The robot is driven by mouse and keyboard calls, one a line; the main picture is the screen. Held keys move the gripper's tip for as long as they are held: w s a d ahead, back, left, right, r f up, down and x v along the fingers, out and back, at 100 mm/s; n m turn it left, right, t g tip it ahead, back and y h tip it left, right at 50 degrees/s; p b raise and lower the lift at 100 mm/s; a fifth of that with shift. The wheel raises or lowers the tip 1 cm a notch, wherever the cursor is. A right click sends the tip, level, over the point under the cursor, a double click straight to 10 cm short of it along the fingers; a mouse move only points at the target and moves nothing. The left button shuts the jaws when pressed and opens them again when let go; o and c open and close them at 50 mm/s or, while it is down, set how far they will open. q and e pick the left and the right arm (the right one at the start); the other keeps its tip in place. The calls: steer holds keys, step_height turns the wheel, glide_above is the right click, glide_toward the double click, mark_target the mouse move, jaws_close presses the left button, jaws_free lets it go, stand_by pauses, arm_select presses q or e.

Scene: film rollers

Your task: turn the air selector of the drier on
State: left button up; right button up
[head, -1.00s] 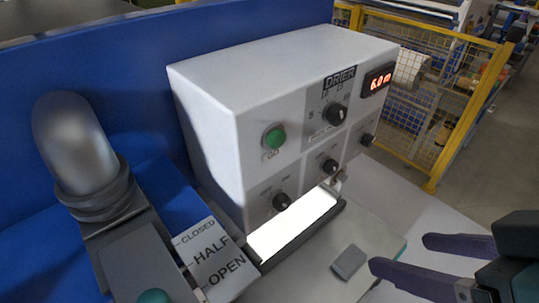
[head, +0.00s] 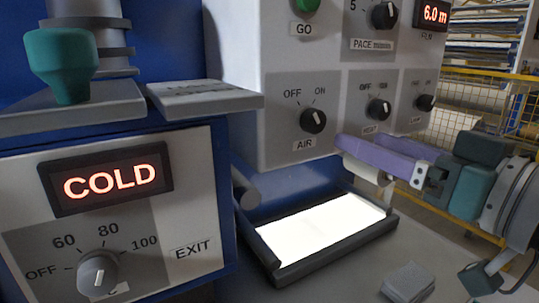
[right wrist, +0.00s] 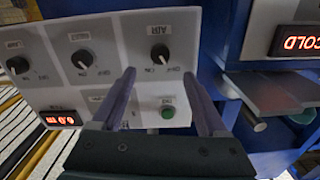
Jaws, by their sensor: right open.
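The drier (head: 245,50) is a pale box with a grey front panel. Its air selector (head: 313,120) is a black round knob labelled AIR, with OFF at upper left and ON at upper right. Its pointer direction is too small to tell. My right gripper (head: 343,148) is open and empty, its purple fingers pointing left, just right of and below the knob. In the right wrist view, which is upside down, the air selector (right wrist: 160,55) shows between and just beyond the two fingertips (right wrist: 159,75), with no clear contact. My left gripper is not in view.
Other drier knobs (head: 378,109) sit to the right, and the green GO button (head: 306,5) is above. A lit tray (head: 320,230) lies below. A unit with a COLD display (head: 110,180) and a green-handled lever (head: 62,60) stands at left. A yellow fence (head: 480,100) is behind.

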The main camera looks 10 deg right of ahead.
mark_target(319, 123)
steer(key=x, duration=1)
jaws_close()
stand_by(0.5)
